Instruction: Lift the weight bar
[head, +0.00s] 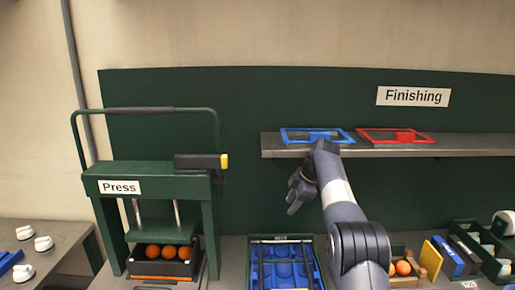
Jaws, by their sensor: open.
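The green press (190,188), labelled "Press", stands at the left on the bench. A green hoop-shaped bar (145,110) with a dark grip along its top rises over the press. A short black bar (200,161) with a yellow end lies across the press's upper right. I cannot tell which of the two is the weight bar. A black crate with several oranges (168,252) sits under the press. My gripper (293,208) hangs right of the press, over the middle of the bench, apart from both bars. It is open, small and dark, and looks empty.
A shelf (380,149) marked "Finishing" holds a blue frame (290,138) and a red frame (396,131) above my arm. A blue tray (284,266) stands below. Oranges (403,267) and bins (490,262) are at the right. White items (43,243) lie on the left table.

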